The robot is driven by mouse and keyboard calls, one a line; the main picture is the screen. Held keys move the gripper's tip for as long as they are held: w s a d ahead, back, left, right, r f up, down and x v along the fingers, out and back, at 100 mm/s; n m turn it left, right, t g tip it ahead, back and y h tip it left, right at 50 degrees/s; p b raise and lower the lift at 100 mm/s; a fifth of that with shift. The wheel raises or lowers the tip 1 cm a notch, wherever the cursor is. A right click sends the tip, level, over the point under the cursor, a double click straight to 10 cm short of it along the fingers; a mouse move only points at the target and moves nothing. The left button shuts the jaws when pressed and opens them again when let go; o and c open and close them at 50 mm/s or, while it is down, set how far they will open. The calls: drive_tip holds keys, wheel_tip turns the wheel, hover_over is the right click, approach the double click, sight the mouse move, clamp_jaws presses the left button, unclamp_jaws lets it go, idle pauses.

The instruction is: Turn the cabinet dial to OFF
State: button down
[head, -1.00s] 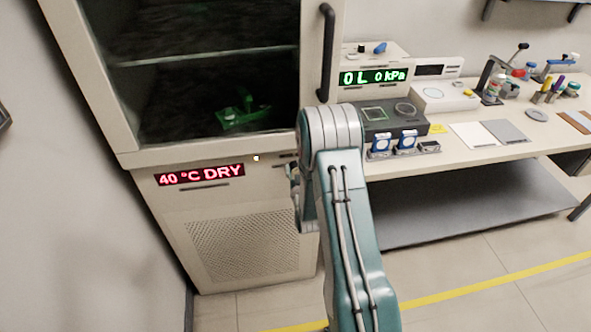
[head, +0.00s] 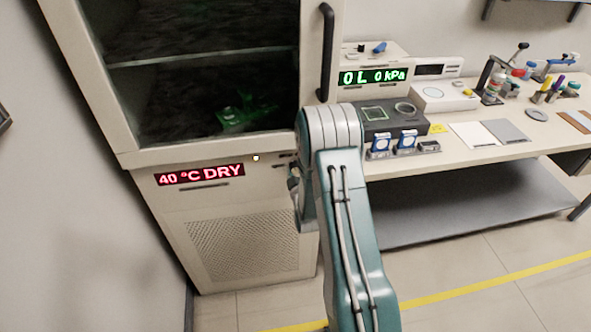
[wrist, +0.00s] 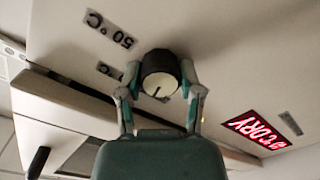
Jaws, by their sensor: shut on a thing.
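The cabinet dial (wrist: 160,85) shows in the wrist view as a round knob with a dark rim and pale face. A short dark pointer line is on the face. My gripper (wrist: 160,70) has a finger on each side of the dial and is shut on it. A "50 °C" label (wrist: 109,29) is beside the dial, with another label (wrist: 110,71) partly hidden. No OFF label can be read. In the head view my arm hides the dial. The red cabinet display (head: 200,174) reads "40 °C DRY"; it shows upside down in the wrist view (wrist: 256,130).
The cabinet door's dark handle (head: 326,52) is above my arm. A green object (head: 245,112) is behind the cabinet glass. A bench (head: 470,153) at right carries instruments, including a green display (head: 374,77) reading "0 L 0 kPa". Open floor lies in front.

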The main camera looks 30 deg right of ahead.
drive_tip(key=n, duration=0.7)
drive_tip(key=shift+w+a+n, duration=0.15)
drive_tip(key=shift+n, duration=0.15)
drive_tip(key=n, duration=0.4)
drive_tip(key=shift+f+n, duration=0.15)
drive_tip(key=shift+n, duration=1.45)
drive_tip(key=shift+c, duration=1.3)
unclamp_jaws()
drive_tip(key=shift+s+a, duration=0.1)
drive_tip(key=shift+s, duration=0.35)
drive_tip(key=v, duration=1.1)
drive_tip(key=shift+a, duration=0.1)
